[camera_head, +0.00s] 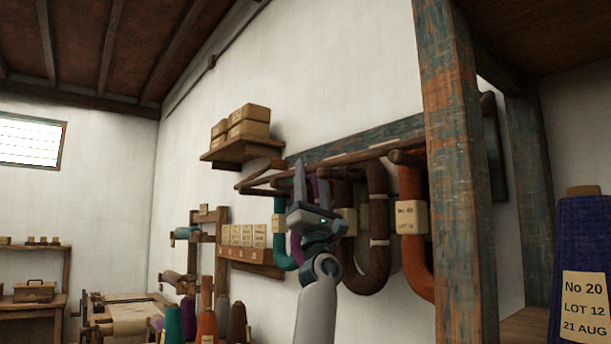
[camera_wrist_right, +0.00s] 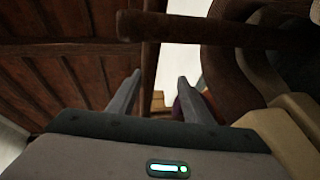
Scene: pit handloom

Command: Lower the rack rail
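The rack on the wall has a blue, worn backboard (camera_head: 375,138) with brown wooden pegs sticking out. A long brown rail (camera_head: 265,180) runs along the pegs, and coloured yarn hanks hang from the rack. My right gripper (camera_head: 311,178) is raised in front of the rack, fingers pointing up, open and empty. It hides part of the rail and hanks. In the right wrist view a brown rounded bar (camera_wrist_right: 200,32) crosses beyond my open fingers (camera_wrist_right: 158,88); it is not between them. Whether it is the rail I cannot tell. My left gripper is not in view.
A worn wooden post (camera_head: 460,190) stands right of the rack. A blue labelled yarn cone (camera_head: 583,260) is at the far right. A brown hank (camera_head: 375,265) and an orange hank (camera_head: 415,260) hang beside my arm. Boxes (camera_head: 249,118) sit on a shelf.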

